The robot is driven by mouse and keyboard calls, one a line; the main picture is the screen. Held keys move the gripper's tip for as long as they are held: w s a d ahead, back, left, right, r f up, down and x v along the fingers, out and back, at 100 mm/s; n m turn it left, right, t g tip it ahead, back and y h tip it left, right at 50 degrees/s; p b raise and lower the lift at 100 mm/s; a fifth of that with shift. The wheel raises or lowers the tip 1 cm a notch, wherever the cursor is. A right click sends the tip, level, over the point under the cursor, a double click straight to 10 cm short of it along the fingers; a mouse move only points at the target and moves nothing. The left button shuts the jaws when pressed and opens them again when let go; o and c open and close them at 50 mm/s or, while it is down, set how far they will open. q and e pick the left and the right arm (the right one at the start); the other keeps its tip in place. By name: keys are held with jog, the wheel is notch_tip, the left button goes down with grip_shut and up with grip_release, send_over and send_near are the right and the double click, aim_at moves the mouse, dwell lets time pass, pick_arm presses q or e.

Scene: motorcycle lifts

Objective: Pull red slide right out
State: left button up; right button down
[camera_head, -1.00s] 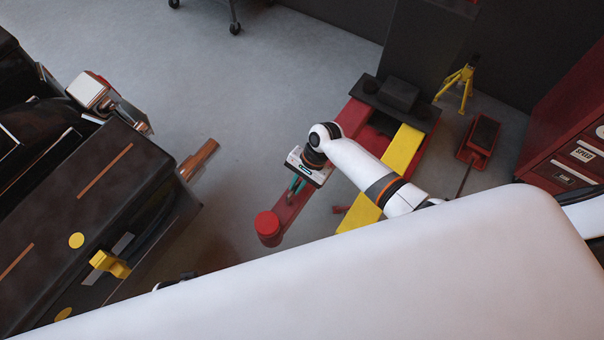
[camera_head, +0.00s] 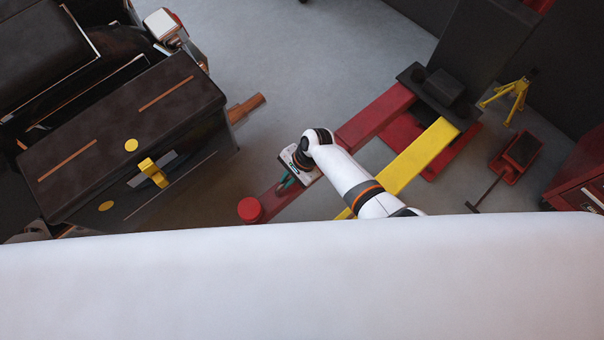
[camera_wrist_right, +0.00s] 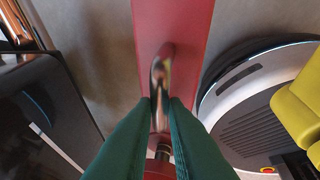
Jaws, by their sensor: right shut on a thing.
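The red slide (camera_head: 272,203) is a long narrow beam with a round red pad (camera_head: 250,210) on its outer end. It lines up with the red arm (camera_head: 374,114) of the dark lift. A shiny metal handle (camera_wrist_right: 161,70) stands on the slide, which fills the middle of the right wrist view (camera_wrist_right: 172,20). My right gripper (camera_head: 287,182) is over the slide near the pad, its green fingers (camera_wrist_right: 160,103) shut on the handle. The handle's lower part is hidden between the fingers. My left gripper is not in view.
A yellow arm (camera_head: 420,157) runs beside the red one. A yellow stand (camera_head: 510,95) and red floor jack (camera_head: 517,156) are at right. Open floor (camera_head: 300,70) lies behind.

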jog(key=shift+s+a, duration=0.3)
jog(key=shift+s, duration=0.05)
jog(key=c, duration=1.5)
grip_release()
jog(key=shift+a, duration=0.1)
jog(key=shift+o, duration=0.2)
jog(key=shift+w, duration=0.1)
jog(key=p+v, duration=0.8)
jog(key=shift+p, duration=0.35)
